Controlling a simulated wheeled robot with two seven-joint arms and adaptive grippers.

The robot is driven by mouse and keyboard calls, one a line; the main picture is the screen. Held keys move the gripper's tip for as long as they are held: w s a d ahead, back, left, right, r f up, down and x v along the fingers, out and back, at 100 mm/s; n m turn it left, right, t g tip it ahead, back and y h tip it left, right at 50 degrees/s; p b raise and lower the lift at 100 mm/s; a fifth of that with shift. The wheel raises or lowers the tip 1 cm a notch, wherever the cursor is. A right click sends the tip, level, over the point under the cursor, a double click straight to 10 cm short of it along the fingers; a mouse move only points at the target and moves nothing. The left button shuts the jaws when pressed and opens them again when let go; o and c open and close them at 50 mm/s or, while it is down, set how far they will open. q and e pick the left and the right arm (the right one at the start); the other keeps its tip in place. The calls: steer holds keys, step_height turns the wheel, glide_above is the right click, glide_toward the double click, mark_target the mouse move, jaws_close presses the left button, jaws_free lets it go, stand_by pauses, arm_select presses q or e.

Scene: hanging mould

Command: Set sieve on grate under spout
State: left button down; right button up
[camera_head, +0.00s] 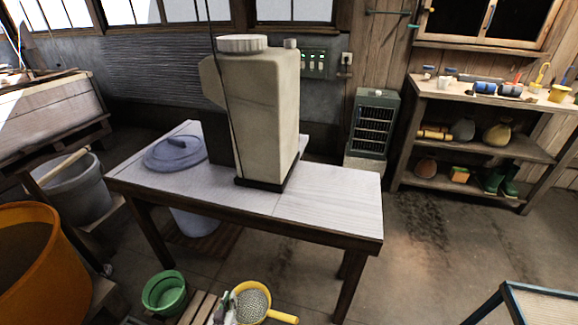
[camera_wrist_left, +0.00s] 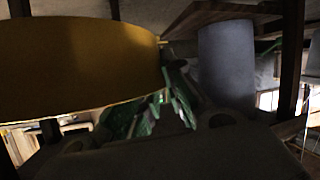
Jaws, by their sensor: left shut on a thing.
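The yellow sieve (camera_head: 252,302), with a round mesh bowl and a handle pointing right, is low at the bottom of the head view, in front of the table. My left gripper (camera_head: 229,306) is at its left rim, shut on it. In the left wrist view, the sieve's yellow wall (camera_wrist_left: 80,62) fills the upper left, with the green fingers of my left gripper (camera_wrist_left: 163,98) against its edge. I cannot make out the spout or the grate for certain. A beige canister (camera_head: 262,115) stands on the table. My right gripper is not in view.
The table (camera_head: 335,197) carries a grey-blue lid (camera_head: 175,152); a pale bucket (camera_head: 197,222) stands beneath, also in the wrist view (camera_wrist_left: 227,65). A green bowl (camera_head: 165,291), wooden slats (camera_head: 199,307) and an orange tub (camera_head: 32,258) are left of the sieve.

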arm_select(q)
steer(key=w+d+r+m+h+p, duration=0.1)
steer(key=d+r+p, duration=0.15)
steer(key=r, duration=0.75)
steer(key=w+d+r+m+h+p, duration=0.15)
steer(key=r+p, duration=0.25)
steer(key=r, duration=0.6)
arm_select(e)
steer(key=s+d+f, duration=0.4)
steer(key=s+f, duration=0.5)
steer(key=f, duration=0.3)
arm_select(q)
steer(key=a+r+n+y+p, duration=0.1)
steer(key=a+r+p, duration=0.1)
steer(key=r, duration=0.7)
steer(key=s+a+r+n+y+p, duration=0.1)
steer(key=r+p, duration=0.4)
steer(key=r, duration=0.5)
steer(key=shift+s+a+r+n, duration=0.3)
steer(key=shift+a+n, duration=0.05)
steer(key=shift+a, duration=0.2)
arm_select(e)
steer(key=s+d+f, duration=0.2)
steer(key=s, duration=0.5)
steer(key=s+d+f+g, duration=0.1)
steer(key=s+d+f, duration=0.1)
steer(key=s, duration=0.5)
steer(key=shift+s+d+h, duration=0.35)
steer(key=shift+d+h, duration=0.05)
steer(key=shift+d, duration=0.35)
